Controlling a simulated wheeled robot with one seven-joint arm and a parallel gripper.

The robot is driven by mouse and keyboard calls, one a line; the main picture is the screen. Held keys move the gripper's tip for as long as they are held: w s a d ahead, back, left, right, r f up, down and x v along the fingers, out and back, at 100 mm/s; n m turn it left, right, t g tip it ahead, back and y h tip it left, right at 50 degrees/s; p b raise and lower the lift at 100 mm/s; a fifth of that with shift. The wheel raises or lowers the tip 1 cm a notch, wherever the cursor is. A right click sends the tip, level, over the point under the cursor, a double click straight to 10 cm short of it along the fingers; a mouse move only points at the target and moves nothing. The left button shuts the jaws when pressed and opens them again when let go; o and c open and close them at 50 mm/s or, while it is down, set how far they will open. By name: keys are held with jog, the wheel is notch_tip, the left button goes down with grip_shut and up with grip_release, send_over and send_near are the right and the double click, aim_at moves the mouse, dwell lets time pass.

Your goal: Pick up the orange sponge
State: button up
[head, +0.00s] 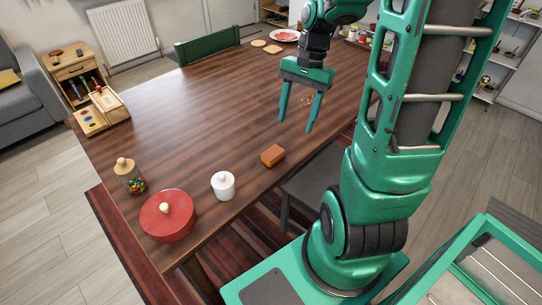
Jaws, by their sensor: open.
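An orange-brown block (273,155), which looks like the orange sponge, lies on the wooden table (190,110) close to its near right edge. My gripper (295,127) hangs above the table with its two green fingers pointing down, open and apart. It is empty. In the picture the fingertips are above and slightly right of the sponge. I cannot tell their exact height over the table.
A white lidded pot (223,186) stands just left of the sponge. Farther left are a red lidded pot (169,216) and a glass jar of colored candies (130,176). Small crumbs (308,101) lie near my fingers. A chair (318,190) stands at the table's near side.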

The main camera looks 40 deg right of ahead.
aim_at(273, 152)
jog(key=w+a+f+m, duration=0.1)
jog(key=f, duration=0.3)
jog(key=w+a+f+m+y, duration=0.1)
jog(key=w+f, duration=0.1)
jog(key=f, duration=0.3)
jog(key=w+a+f+y, duration=0.1)
jog(key=a+f, duration=0.1)
jog(key=f, duration=0.2)
jog(key=shift+w+f+m, duration=0.2)
jog(key=shift+f+m, duration=0.05)
jog(key=shift+m, duration=0.15)
jog(key=c, duration=1.1)
